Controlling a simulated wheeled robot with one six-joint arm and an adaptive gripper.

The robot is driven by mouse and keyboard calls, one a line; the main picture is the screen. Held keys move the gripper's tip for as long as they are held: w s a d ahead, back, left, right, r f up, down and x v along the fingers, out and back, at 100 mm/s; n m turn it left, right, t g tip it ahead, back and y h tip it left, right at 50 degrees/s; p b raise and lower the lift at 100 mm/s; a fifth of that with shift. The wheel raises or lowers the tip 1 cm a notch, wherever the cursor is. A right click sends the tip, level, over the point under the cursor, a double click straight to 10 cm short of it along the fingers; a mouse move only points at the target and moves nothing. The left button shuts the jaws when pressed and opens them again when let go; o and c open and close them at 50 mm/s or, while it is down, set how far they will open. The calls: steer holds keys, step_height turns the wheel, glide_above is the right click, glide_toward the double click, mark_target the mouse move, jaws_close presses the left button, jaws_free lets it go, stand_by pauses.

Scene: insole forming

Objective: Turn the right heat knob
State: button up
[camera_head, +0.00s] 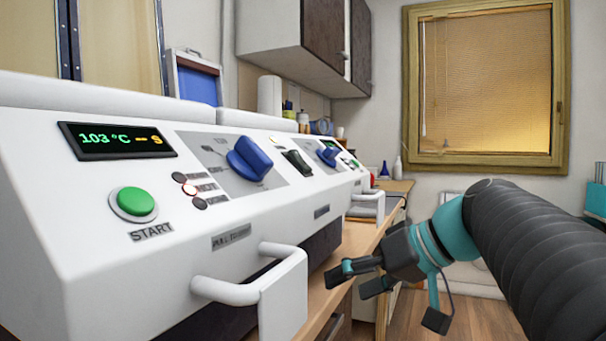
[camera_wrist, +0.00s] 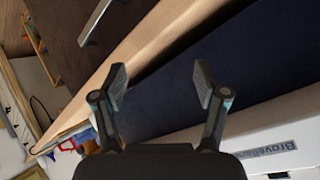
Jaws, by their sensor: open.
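The right heat knob (camera_head: 327,154) is blue and sits on the sloped white panel of the machine (camera_head: 100,250), farther from the camera. A larger blue knob (camera_head: 249,158) is on the nearer part of the panel, left of it. My gripper (camera_head: 388,298) is low at the right, in front of the machine and below the panel, apart from both knobs. In the wrist view my gripper (camera_wrist: 161,84) has its two fingers spread with nothing between them. No knob can be made out in the wrist view.
A white pull handle (camera_head: 245,288) juts from the near front, and another handle (camera_head: 366,205) stands farther back. A green START button (camera_head: 134,203) and a display reading 103 °C (camera_head: 118,141) are on the panel. A wooden counter (camera_head: 362,240) runs below the machine.

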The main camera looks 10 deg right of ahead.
steer(key=w+d+r+n+t+y, duration=0.25)
steer(key=d+r, duration=0.25)
steer(key=r, duration=0.5)
steer(key=n+y, duration=0.5)
steer(key=n, duration=0.2)
glide_toward(336, 149)
steer(key=shift+m, duration=0.25)
steer(key=x, duration=0.9)
steer(key=shift+a, duration=0.25)
steer(key=c, duration=1.2)
